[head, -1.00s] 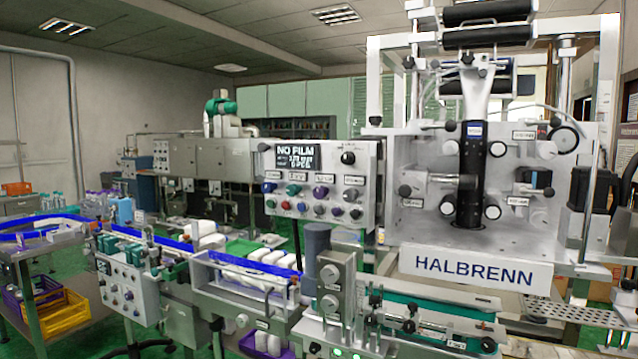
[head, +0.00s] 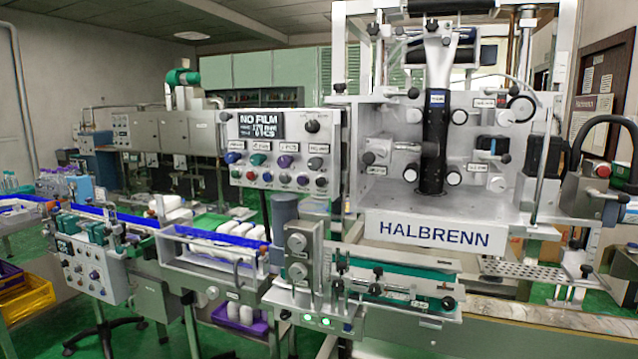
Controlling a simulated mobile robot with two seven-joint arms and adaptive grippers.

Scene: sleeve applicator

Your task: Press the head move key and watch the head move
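The sleeve applicator head (head: 440,165) stands at the right of the head view, above a white plate lettered HALBRENN (head: 434,233). A black upright mandrel (head: 434,150) runs down its middle between pale rollers. Left of it is a control panel (head: 277,150) with two rows of coloured buttons and knobs. The small labels above the buttons are too blurred to tell which is the head move key. Neither of my grippers is in view.
A conveyor with blue rails (head: 130,219) and white bottles (head: 233,235) runs in front of the panel. A grey cylinder (head: 285,215) and clamp posts (head: 300,262) stand near the panel's lower right. A yellow crate (head: 27,297) sits low at the left.

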